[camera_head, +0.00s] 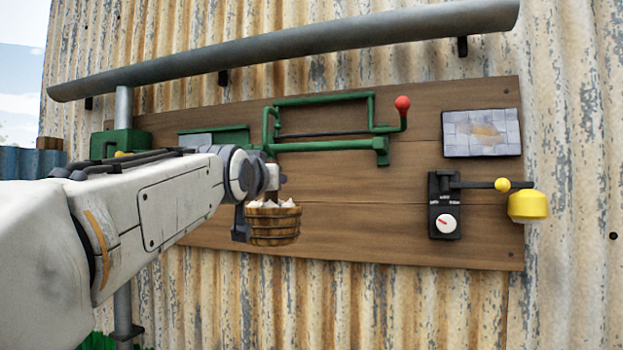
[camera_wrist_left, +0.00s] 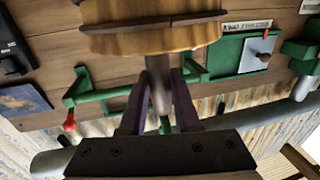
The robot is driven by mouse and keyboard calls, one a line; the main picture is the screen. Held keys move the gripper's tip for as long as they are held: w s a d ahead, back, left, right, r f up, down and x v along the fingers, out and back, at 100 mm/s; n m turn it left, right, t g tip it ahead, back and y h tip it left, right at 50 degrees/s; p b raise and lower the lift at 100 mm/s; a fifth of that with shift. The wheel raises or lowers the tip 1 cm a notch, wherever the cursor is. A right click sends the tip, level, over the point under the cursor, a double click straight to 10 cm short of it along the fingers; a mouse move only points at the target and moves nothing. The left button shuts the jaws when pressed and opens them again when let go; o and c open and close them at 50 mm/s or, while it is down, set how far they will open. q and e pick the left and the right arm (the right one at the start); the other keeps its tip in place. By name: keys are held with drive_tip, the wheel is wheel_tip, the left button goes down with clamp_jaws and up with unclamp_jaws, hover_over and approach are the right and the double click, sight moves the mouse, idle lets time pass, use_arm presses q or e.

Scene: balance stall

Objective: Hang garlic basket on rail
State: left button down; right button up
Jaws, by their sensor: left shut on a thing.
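The garlic basket (camera_head: 273,226) is a round wooden tub with pale garlic on top. It hangs upright in front of the wooden board in the head view. My left gripper (camera_head: 262,192) is shut on it from above. In the left wrist view, the two dark fingers (camera_wrist_left: 158,98) close around a grey post joined to the basket (camera_wrist_left: 150,38). A green metal frame with a dark thin rail (camera_head: 325,134) is on the board above and right of the basket. The basket is apart from it in the head view. My right gripper is out of view.
A thick grey pipe (camera_head: 300,42) crosses above the board. A red ball knob (camera_head: 402,103) tops the frame's right end. A black dial unit (camera_head: 445,205) with a yellow weight (camera_head: 528,206) is at right, below a picture plate (camera_head: 482,133).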

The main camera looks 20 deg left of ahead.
use_arm(q)
drive_tip(key=w+f, duration=0.3)
drive_tip(key=w, duration=1.1)
drive_tip(key=shift+d, duration=0.2)
idle(0.7)
